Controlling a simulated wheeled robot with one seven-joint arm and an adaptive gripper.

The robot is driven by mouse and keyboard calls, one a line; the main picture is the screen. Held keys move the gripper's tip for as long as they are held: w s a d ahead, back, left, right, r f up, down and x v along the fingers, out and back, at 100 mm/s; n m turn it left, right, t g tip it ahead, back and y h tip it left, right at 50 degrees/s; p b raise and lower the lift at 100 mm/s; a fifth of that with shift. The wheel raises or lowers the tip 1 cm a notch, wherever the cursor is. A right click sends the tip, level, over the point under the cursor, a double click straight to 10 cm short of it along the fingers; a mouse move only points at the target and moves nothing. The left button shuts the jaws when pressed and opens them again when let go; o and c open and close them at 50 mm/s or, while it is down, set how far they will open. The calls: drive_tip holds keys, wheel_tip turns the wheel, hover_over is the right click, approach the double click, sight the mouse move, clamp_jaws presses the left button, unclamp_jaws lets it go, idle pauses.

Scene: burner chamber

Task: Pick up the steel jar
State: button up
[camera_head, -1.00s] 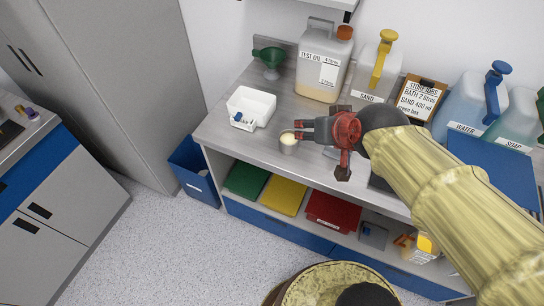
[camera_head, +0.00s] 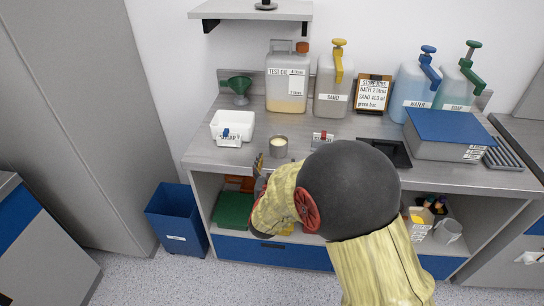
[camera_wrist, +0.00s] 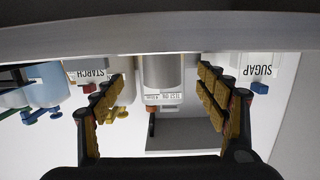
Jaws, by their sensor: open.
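The steel jar (camera_head: 278,147) is a small metal cylinder with pale cream contents. It stands upright near the front of the bench, right of the white tray. My gripper (camera_head: 262,167) is open at the bench's front edge, just before and slightly left of the jar in the head view; my arm hides part of it. In the wrist view, which is upside down, the jar (camera_wrist: 161,70) shows between the spread fingers of my gripper (camera_wrist: 163,85), beyond their tips or level with them; I cannot tell which. No contact is visible.
The white SUGAR tray (camera_head: 232,128) is left of the jar, and a small STARCH box (camera_wrist: 88,72) is on its other side. A blue bin (camera_head: 178,218) is on the floor.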

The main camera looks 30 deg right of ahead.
sight(278, 154)
drive_tip(key=b+x, duration=0.3)
drive_tip(key=x, duration=0.3)
drive_tip(key=shift+w+f, duration=0.15)
drive_tip(key=shift+w, duration=0.05)
drive_tip(key=shift+w+d, duration=0.2)
drive_tip(key=shift+w, duration=0.2)
drive_tip(key=shift+c, duration=0.4)
drive_tip(key=c, duration=1.4)
